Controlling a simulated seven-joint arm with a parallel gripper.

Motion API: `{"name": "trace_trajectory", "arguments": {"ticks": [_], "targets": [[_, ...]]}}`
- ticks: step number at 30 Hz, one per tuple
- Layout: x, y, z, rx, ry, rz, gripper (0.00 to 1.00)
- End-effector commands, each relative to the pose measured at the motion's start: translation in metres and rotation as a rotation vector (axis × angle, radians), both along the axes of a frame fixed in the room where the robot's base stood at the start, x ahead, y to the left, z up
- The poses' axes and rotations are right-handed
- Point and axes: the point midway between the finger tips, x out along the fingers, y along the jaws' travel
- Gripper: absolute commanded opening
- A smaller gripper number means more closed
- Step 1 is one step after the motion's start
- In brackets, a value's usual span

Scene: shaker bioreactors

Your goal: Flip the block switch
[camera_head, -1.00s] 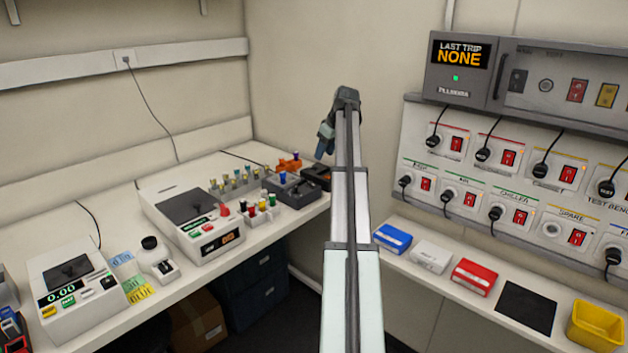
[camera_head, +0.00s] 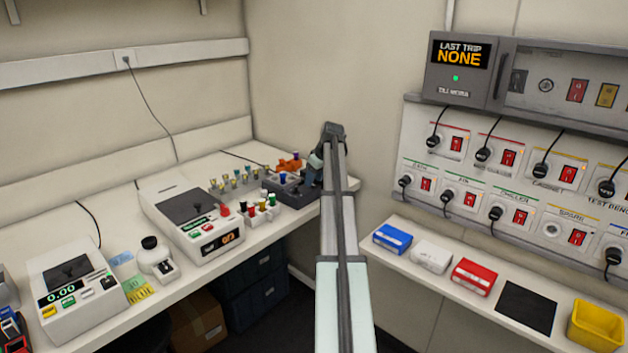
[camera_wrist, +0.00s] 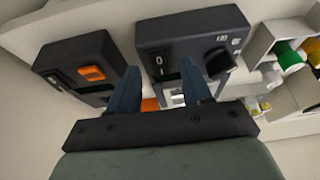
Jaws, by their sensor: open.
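In the wrist view a dark unit (camera_wrist: 235,25) has a front with I and O marks, a narrow black rocker switch (camera_wrist: 158,66) and a round knob (camera_wrist: 218,63). It looks like the dark block (camera_head: 284,193) holding tubes at the bench's right end in the head view. My gripper (camera_wrist: 160,85) is open and empty, its two blue fingers pointing at this front with the rocker between them. I cannot tell whether they touch it. In the head view my gripper (camera_head: 314,163) is low over the bench end, partly hiding the block.
Left of it in the wrist view is another dark box (camera_wrist: 75,50) with an orange rocker (camera_wrist: 92,73). Racks of coloured tubes (camera_head: 236,180) stand close by. A wall panel with red switches (camera_head: 520,216) and a shelf (camera_head: 415,275) are to the right.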

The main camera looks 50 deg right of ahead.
Motion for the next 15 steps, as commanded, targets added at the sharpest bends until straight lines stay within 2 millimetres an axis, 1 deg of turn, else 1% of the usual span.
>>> {"name": "trace_trajectory", "arguments": {"ticks": [4,13,14,15], "targets": [[0.0032,0.0001,-0.0072,0.0,0.0,0.0,0.49],[0.0038,0.0001,-0.0085,-0.001,-0.001,0.0,0.49],[0.0038,0.0001,-0.0085,-0.001,-0.001,0.0,0.48],[0.0038,0.0001,-0.0084,-0.001,-0.001,0.0,0.44]]}}
